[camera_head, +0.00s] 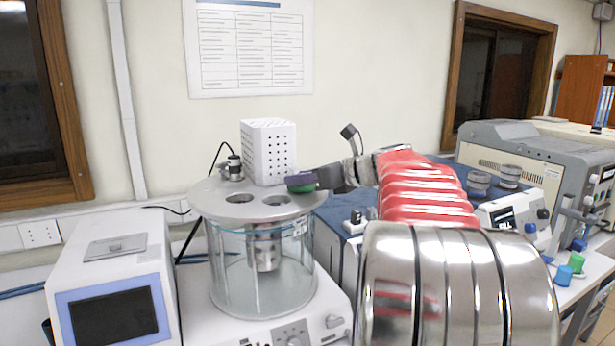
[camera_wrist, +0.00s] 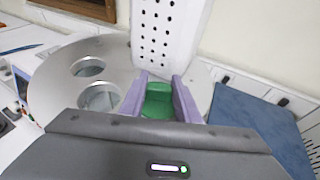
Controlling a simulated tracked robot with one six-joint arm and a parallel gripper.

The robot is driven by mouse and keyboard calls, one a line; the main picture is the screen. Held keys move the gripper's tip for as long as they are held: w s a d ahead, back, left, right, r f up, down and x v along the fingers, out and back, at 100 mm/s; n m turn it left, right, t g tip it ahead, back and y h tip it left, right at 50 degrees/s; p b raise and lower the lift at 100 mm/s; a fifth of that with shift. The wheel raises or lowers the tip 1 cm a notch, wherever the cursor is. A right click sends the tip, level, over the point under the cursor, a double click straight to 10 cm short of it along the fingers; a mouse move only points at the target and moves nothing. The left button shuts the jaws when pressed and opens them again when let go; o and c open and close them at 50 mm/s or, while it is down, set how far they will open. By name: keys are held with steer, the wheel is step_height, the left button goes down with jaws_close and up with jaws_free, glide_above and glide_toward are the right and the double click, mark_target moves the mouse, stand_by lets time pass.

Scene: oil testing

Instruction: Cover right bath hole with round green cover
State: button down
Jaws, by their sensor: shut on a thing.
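My gripper (camera_head: 301,179) has purple fingers, which also show in the wrist view (camera_wrist: 159,97). It is shut on the round green cover (camera_wrist: 157,103), whose lower edge shows under the fingers in the head view (camera_head: 303,188). The bath is a glass cylinder with a grey metal lid (camera_head: 215,207). The lid has a left hole (camera_head: 239,198) and a right hole (camera_head: 277,200), both uncovered. The cover is above the lid's right edge, to the right of the right hole. In the wrist view the nearer hole (camera_wrist: 100,98) lies left of the cover.
A white perforated box (camera_head: 268,152) stands on the lid behind the holes, close to my gripper. A small metal fitting (camera_head: 234,168) stands at the lid's back left. A device with a screen (camera_head: 112,300) is at the left. A blue-topped unit (camera_wrist: 250,120) is to the right.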

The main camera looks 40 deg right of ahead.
steer(key=shift+f, duration=0.1)
steer(key=c, duration=1.6)
jaws_free()
steer(key=shift+s, duration=0.1)
steer(key=v, duration=1)
steer(key=shift+s, duration=0.25)
